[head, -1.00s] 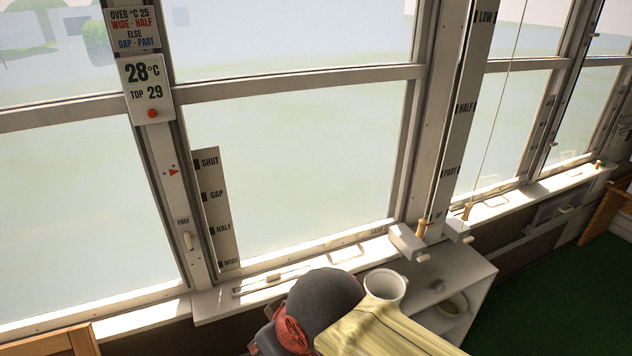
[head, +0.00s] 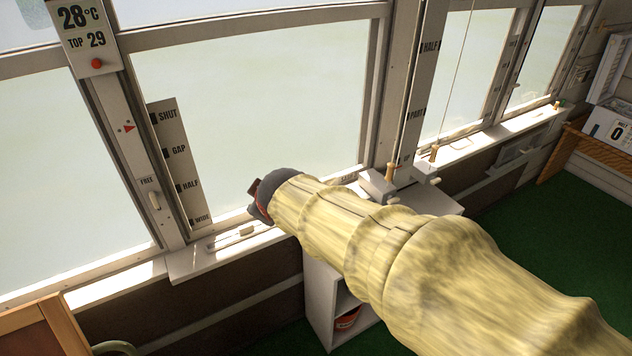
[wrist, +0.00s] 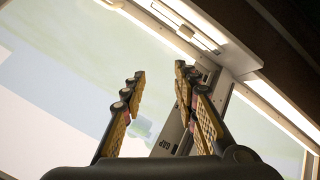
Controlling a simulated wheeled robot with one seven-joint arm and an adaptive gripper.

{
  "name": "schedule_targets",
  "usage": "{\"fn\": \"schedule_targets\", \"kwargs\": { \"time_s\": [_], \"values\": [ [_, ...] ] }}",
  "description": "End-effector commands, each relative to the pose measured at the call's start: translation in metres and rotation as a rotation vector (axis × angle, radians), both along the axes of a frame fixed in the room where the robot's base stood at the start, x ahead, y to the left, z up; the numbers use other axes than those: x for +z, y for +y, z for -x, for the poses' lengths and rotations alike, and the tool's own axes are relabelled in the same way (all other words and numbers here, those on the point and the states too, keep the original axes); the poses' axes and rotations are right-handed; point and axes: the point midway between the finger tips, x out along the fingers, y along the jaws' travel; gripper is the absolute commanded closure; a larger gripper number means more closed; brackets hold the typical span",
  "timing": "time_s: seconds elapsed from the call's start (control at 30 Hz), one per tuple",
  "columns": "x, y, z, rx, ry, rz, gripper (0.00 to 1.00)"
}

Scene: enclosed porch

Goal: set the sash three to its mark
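A white-framed window sash (head: 260,100) stands in front of me; I cannot read a sash number. Beside it is a scale board (head: 178,165) marked SHUT, GAP, HALF and WIDE. A red pointer (head: 128,127) is on the post to its left, level with the upper part of the board. A small lever (head: 154,200) sits below the word FREE. A pale handle (head: 243,232) lies at the sash's foot. My gripper (wrist: 160,80) is open and empty in the wrist view, its fingers apart before the glass. In the head view my arm hides most of it.
A card (head: 85,35) reads 28°C, TOP 29. A second scale (head: 420,85) shows HALF and PART, beside cords and wooden pulls. My arm covers part of a low white shelf unit (head: 322,300). Wooden furniture (head: 40,335) stands at lower left. Green floor (head: 545,215) is open at right.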

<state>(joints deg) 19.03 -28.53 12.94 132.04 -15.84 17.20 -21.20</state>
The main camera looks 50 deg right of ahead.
Motion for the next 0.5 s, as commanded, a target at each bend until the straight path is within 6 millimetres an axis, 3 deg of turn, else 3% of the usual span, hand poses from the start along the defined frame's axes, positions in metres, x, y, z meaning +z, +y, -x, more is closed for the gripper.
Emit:
{"fn": "schedule_targets", "kwargs": {
  "time_s": [0.03, 0.23, 0.4, 0.5],
  "values": [
    [-0.015, -0.034, -0.016, 0.018, -0.003, 0.072, 0.70],
    [-0.053, -0.144, -0.062, 0.173, -0.039, 0.377, 0.70],
    [-0.101, -0.220, -0.071, 0.318, -0.070, 0.602, 0.70],
    [-0.133, -0.253, -0.063, 0.396, -0.098, 0.713, 0.70]
  ]
}}
